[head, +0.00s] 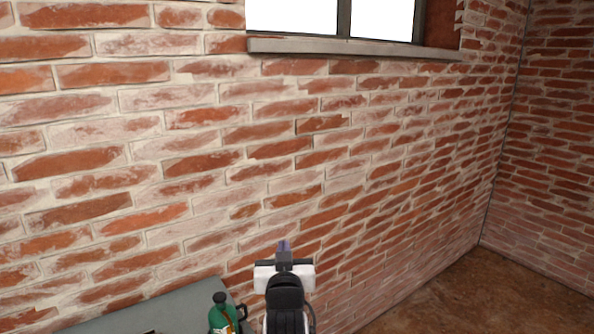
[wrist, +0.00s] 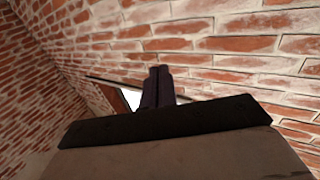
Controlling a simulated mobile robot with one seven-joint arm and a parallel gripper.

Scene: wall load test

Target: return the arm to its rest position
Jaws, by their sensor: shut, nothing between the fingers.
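My gripper (head: 284,246) is at the bottom middle of the head view, at the end of my white and black arm. It points up and away toward the brick wall, and its fingers are together with nothing between them. In the wrist view, the dark fingers of my gripper (wrist: 158,72) stand side by side and closed, in front of the brick wall and window. From these views I cannot tell how far the fingertips are from the wall.
A brick wall (head: 190,150) fills most of the head view, with a window sill (head: 350,48) above. A green bottle (head: 222,316) stands by a grey surface (head: 150,308), close left of my arm. Brown floor (head: 480,295) is clear at right.

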